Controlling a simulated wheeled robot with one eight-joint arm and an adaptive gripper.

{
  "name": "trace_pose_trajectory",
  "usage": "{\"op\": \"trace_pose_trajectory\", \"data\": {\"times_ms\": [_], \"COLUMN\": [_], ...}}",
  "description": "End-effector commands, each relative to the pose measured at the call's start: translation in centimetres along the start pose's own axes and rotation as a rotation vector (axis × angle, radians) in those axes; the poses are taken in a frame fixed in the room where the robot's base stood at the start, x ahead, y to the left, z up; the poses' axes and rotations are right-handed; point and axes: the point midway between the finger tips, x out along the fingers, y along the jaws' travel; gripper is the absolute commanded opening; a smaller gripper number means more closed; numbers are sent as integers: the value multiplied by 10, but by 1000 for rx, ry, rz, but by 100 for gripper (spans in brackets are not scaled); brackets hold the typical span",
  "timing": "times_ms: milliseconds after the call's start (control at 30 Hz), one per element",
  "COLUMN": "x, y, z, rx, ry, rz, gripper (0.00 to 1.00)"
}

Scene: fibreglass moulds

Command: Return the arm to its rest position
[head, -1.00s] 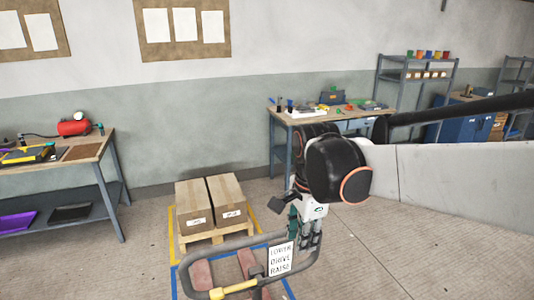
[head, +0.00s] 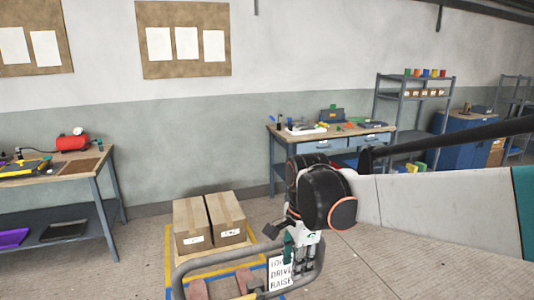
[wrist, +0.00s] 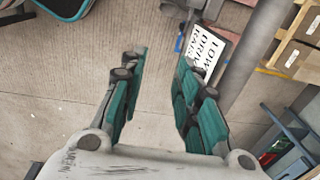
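My gripper (head: 300,258) hangs from my folded arm near the lower middle of the head view. It overlaps the right side of the grey pallet truck handle (head: 188,266) in that view; I cannot tell whether they touch. In the wrist view, the two green-padded fingers of my gripper (wrist: 160,70) stand apart with only floor between them. A white sign (head: 280,272) reading LOWER, DRIVE, RAISE is on the handle. The sign also shows beyond the right finger in the wrist view (wrist: 207,50).
Two cardboard boxes (head: 210,218) stand on a pallet inside yellow floor lines. A workbench (head: 102,165) is at left. Another bench (head: 280,140) and a shelf (head: 412,95) stand at the back right. Open floor (head: 142,262) lies between the left bench and pallet.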

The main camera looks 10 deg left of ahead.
Motion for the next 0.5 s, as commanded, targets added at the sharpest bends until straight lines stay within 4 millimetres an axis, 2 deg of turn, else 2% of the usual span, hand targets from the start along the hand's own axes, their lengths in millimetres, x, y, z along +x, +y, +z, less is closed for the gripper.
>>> {"op": "trace_pose_trajectory", "data": {"times_ms": [267,500], "x": [-11,-44], "y": [1,11], "z": [1,3], "rx": [-1,-5], "ry": [0,0], "rz": [0,0], "gripper": [30,30]}}
